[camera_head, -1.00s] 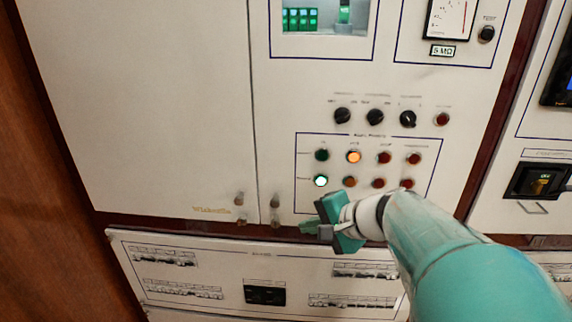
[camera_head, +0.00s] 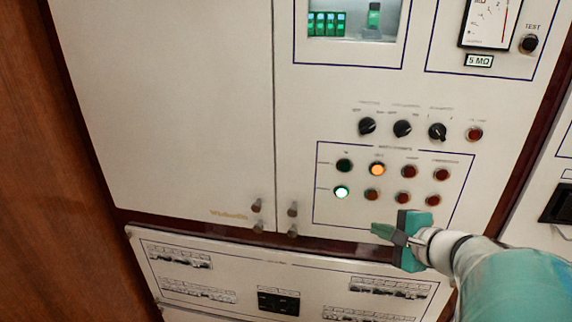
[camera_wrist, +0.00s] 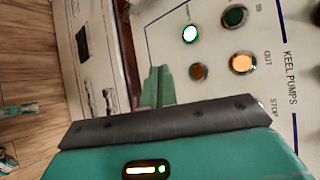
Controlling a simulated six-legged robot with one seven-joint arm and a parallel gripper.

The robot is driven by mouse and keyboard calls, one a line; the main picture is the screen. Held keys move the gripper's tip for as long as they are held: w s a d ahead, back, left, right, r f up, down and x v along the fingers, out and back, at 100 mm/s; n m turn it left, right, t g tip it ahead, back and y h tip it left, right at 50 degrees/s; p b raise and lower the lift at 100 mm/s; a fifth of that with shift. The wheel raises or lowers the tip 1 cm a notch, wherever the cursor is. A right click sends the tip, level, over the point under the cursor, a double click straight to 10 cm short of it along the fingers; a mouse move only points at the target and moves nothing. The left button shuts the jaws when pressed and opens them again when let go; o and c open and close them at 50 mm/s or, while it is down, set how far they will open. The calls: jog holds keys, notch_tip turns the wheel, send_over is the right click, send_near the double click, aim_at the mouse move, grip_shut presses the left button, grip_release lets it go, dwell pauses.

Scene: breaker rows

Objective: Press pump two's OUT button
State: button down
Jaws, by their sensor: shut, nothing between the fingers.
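The button panel (camera_head: 330,211) has two rows of round buttons. In the wrist view it reads KEEL PUMPS, with columns IN, OUT and STOP. The lower row's OUT button (camera_head: 372,195) is a dull, unlit orange; it also shows in the wrist view (camera_wrist: 198,71). Row labels are too small to read, but this second row looks like pump two. Its IN button (camera_head: 341,192) glows green-white. The upper OUT button (camera_head: 377,169) glows orange. My gripper (camera_head: 379,230) is shut and empty, below the lower row in the head view, its green fingertips (camera_wrist: 158,85) apart from the buttons.
Black rotary knobs (camera_head: 402,129) stick out above the buttons. Metal latches (camera_head: 292,210) stand out to the left. A lower panel (camera_head: 215,273) with breaker rows lies beneath. The panel strip just below the buttons is bare.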

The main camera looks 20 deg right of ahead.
aim_at(367, 198)
jog(key=shift+w, duration=0.1)
jog(key=shift+w+d, duration=0.8)
jog(key=shift+w, duration=0.35)
jog(key=shift+w+d, duration=0.85)
jog(key=shift+w, duration=0.35)
jog(key=shift+w+d, duration=0.8)
jog(key=shift+w, duration=0.35)
jog(key=shift+w+d, duration=0.25)
jog(key=shift+w, duration=0.1)
jog(key=shift+w+d, duration=0.2)
jog(key=shift+w, duration=0.15)
jog(key=shift+s, duration=0.1)
jog(key=shift+s+a, duration=0.45)
jog(key=shift+s, duration=0.15)
jog(key=shift+s, duration=0.1)
